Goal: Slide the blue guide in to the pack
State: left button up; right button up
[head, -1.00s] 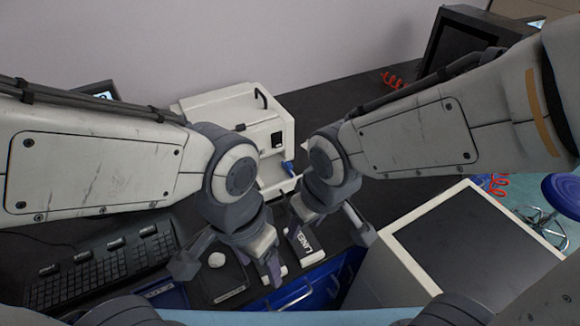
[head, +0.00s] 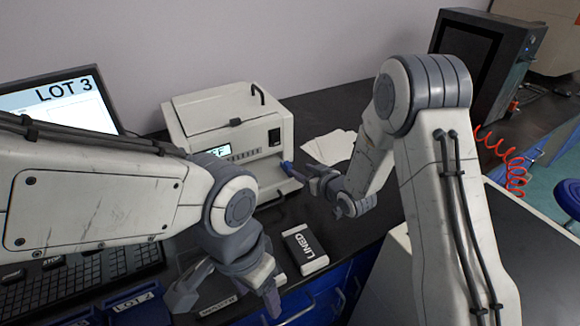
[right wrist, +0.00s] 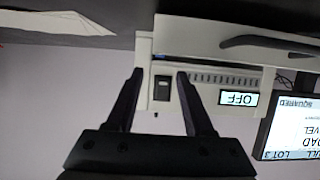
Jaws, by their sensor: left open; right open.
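The blue guide (head: 287,168) shows as a small blue piece at the right front of the white machine (head: 230,100). A white pack labelled LINED (head: 305,249) lies flat on the dark bench in front of the machine, apart from the guide. My right gripper (head: 309,172) is open beside the guide; whether they touch I cannot tell. My left gripper (head: 226,298) is open, low over the bench, left of the pack.
The machine's display (head: 212,151) is partly hidden; in the wrist view it reads OFF (right wrist: 238,98). White sheets (head: 331,147) lie right of the machine. A LOT 3 monitor (head: 60,100) and keyboard (head: 95,262) stand left. A red coiled cable (head: 515,170) hangs at right.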

aim_at(288, 164)
jog(key=p+x, duration=0.1)
jog(key=x, duration=0.7)
jog(key=shift+w+a+f, duration=0.1)
jog(key=shift+w+a, duration=0.05)
jog(key=shift+w, duration=0.05)
grip_shut()
dwell(1.1)
